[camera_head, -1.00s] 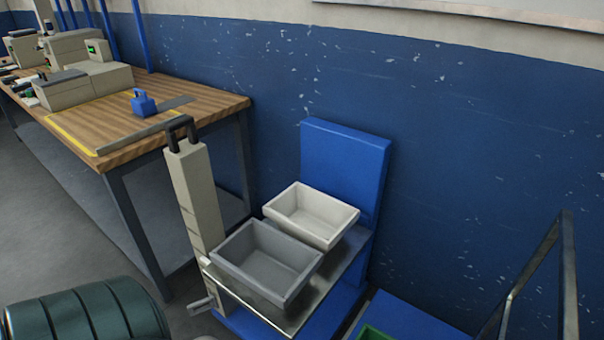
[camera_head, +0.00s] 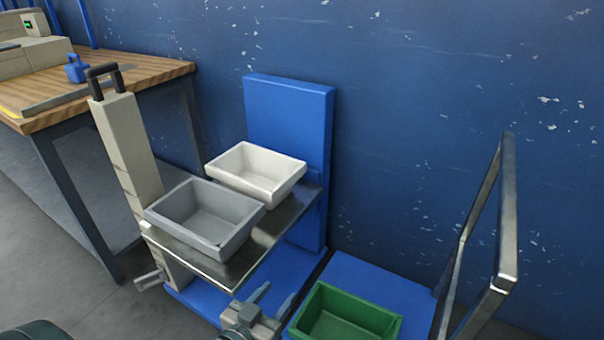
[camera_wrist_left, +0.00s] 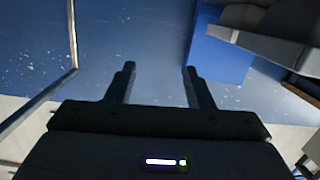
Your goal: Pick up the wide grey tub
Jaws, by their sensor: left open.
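The wide grey tub (camera_head: 205,216) sits empty on the near part of a metal shelf, in front of a white tub (camera_head: 256,170). My left gripper (camera_head: 262,300) is at the bottom middle of the head view, below and to the right of the grey tub and apart from it. In the left wrist view its two fingers (camera_wrist_left: 158,80) are spread with nothing between them. Tubs show dark at the upper right of that view, but I cannot tell clearly which is which. My right gripper is not seen.
A green tub (camera_head: 345,318) sits low on a blue base at the lower right. A metal frame (camera_head: 490,240) rises at the right. A beige post (camera_head: 125,145) stands left of the shelf (camera_head: 270,235). A wooden workbench (camera_head: 140,80) is at the upper left.

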